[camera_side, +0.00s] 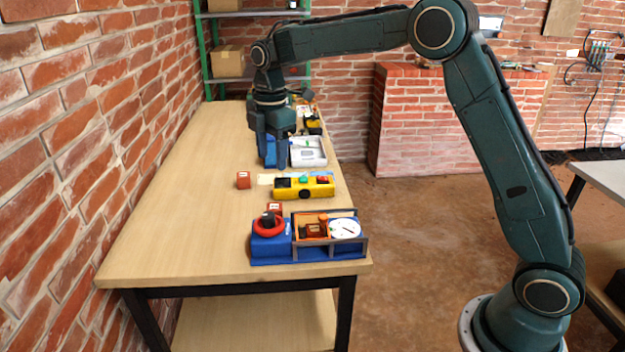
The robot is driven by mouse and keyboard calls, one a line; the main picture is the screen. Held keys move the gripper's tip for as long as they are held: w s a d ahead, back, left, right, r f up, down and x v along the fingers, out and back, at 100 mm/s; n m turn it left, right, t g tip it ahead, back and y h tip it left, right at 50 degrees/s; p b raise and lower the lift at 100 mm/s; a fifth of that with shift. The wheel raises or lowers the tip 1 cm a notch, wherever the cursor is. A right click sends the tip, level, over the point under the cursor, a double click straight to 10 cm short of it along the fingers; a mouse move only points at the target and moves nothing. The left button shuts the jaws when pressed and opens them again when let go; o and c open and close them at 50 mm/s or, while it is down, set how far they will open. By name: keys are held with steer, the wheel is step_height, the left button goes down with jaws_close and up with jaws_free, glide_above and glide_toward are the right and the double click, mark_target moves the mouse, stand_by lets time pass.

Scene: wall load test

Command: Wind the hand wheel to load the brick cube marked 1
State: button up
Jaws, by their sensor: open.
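The red hand wheel (268,225) sits on the left end of a blue test rig (305,257) near the table's front edge. The rig has an orange frame (298,218) with brown-red parts inside and a round white dial (345,230) on the right. One brick-red cube (243,180) stands alone on the table, left of the yellow box. Another brick-red cube (274,207) stands just behind the hand wheel, partly hidden. Their markings are too small to read. My gripper (275,166) is open and points down beyond the yellow box, well behind the wheel.
A yellow box (304,188) with green and red buttons stands between my gripper and the rig. The table's left side is clear, bordered by a brick wall (80,110).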

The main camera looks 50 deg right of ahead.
mark_target(268, 214)
steer(key=shift+n+g, duration=0.3)
steer(key=shift+n, duration=0.5)
steer(key=w+f, duration=0.2)
steer(key=f, duration=0.1)
steer(key=shift+w+a+f, duration=0.1)
steer(key=shift+w+f, duration=0.1)
steer(key=shift+w, duration=0.15)
steer(key=shift+f, duration=0.2)
step_height(268, 214, down, 13)
steer(key=shift+f, duration=0.2)
steer(key=c, duration=1)
